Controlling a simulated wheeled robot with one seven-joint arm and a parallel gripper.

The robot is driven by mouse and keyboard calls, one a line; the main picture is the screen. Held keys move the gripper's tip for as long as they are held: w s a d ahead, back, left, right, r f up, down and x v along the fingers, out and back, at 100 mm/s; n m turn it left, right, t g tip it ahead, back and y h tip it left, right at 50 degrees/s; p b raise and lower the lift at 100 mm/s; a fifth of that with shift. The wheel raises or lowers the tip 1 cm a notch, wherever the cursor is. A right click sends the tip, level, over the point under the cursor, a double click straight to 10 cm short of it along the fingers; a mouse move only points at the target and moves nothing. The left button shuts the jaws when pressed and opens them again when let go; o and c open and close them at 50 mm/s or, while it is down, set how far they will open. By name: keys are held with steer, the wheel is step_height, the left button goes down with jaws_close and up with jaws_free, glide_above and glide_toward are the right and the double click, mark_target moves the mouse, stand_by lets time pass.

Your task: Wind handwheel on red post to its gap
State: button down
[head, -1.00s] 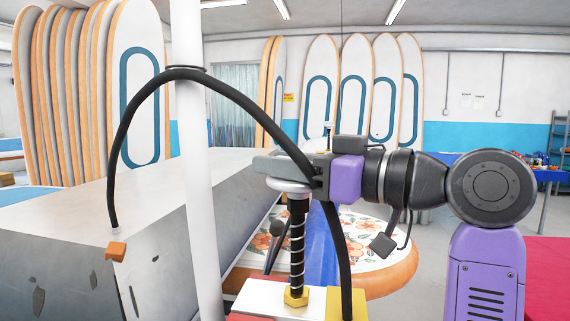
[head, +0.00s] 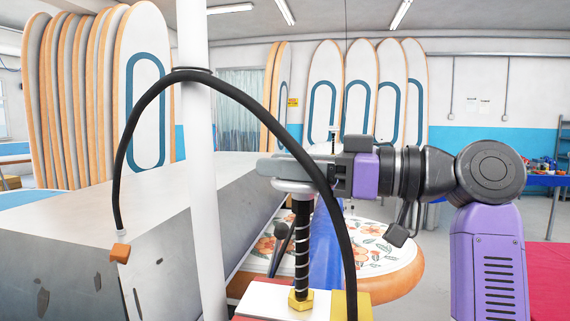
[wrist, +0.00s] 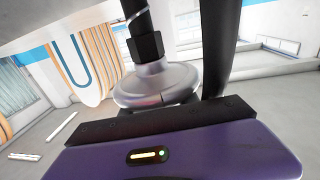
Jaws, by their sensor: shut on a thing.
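The handwheel (head: 292,186) is a pale silver disc at the top of a black threaded rod (head: 302,235). The rod stands upright in a gold hex nut (head: 301,300) on a white-topped block (head: 265,299); a little red shows at the block's lower edge. My gripper (head: 285,168) reaches in from the right and is shut on the handwheel. In the wrist view the handwheel (wrist: 155,85) sits right at the dark jaw edge, with a black hex collar (wrist: 146,46) on the rod beside it. The jaws hide part of the wheel's rim.
A black hose (head: 235,88) arches over and passes just in front of my gripper. A white pole (head: 200,130) stands to the left. A large grey block (head: 70,235) fills the left. A floral board (head: 385,250) lies behind; several boards (head: 325,90) stand at the back.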

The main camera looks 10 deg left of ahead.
steer(key=c, duration=0.9)
jaws_free()
steer(key=shift+a+f, duration=0.3)
steer(key=shift+f, duration=0.4)
steer(key=shift+d, duration=0.1)
steer(key=d, duration=0.2)
steer(key=d+b, duration=0.1)
steer(key=d, duration=0.1)
steer(key=s+d+b, duration=0.1)
steer(key=d, duration=0.2)
steer(key=shift+r, duration=0.15)
steer(key=shift+d+r, duration=0.15)
steer(key=shift+d, duration=0.45)
steer(key=shift+d+r, duration=0.1)
steer(key=shift+w+d+r+p, duration=0.1)
steer(key=shift+w+d+p, duration=0.45)
steer(key=shift+w+d, duration=1)
steer(key=shift+w+d+r+p, duration=0.1)
steer(key=shift+w+d+p, duration=0.7)
steer(key=shift+d, duration=1.4)
steer(key=shift+w+d+r+p, duration=0.1)
steer(key=shift+w+d+p, duration=0.2)
steer(key=shift+w+d, duration=1.35)
